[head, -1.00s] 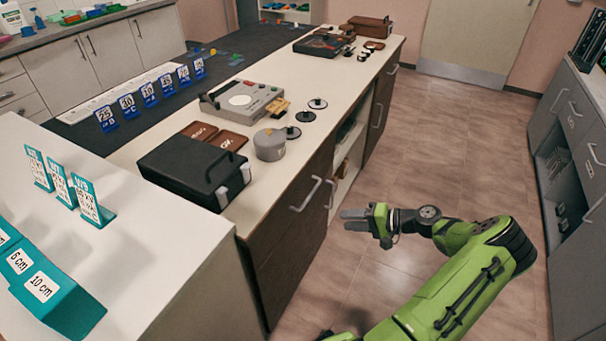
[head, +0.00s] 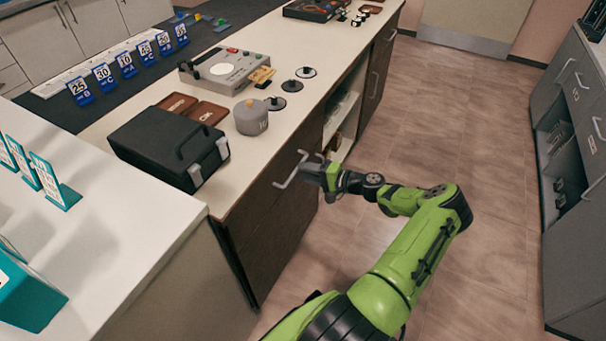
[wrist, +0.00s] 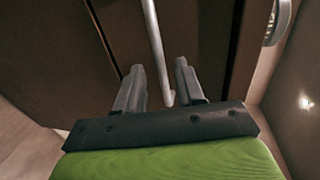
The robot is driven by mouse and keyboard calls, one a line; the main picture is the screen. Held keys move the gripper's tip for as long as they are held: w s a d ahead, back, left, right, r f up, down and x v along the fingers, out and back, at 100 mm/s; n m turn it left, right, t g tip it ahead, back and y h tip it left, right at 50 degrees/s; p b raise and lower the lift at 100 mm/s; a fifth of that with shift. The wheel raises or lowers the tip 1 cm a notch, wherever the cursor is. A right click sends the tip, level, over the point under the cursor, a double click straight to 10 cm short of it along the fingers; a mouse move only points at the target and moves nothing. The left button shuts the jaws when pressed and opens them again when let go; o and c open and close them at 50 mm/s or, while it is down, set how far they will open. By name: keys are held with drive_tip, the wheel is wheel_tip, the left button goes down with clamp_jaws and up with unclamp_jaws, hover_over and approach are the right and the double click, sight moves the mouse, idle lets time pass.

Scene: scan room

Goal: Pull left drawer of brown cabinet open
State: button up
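The brown cabinet (head: 262,262) stands under the white counter, with dark wood fronts. A pale bar handle (head: 285,180) sits on its nearer front, and this front looks shut. My gripper (head: 313,166) is at that handle, in front of the cabinet. In the wrist view my gripper (wrist: 158,66) has its two grey fingers apart. The handle bar (wrist: 155,35) runs between the fingers, with gaps visible on both sides. Whether the fingertips reach fully past the bar cannot be told.
Open shelves (head: 345,110) and another handled front (head: 378,70) lie further along the cabinet. A black case (head: 165,140) and a grey weight (head: 251,118) stand on the counter above. A grey cabinet (head: 575,230) is on the right. The floor between is clear.

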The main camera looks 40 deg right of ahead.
drive_tip(key=shift+x, duration=0.9)
drive_tip(key=shift+c, duration=0.2)
clamp_jaws()
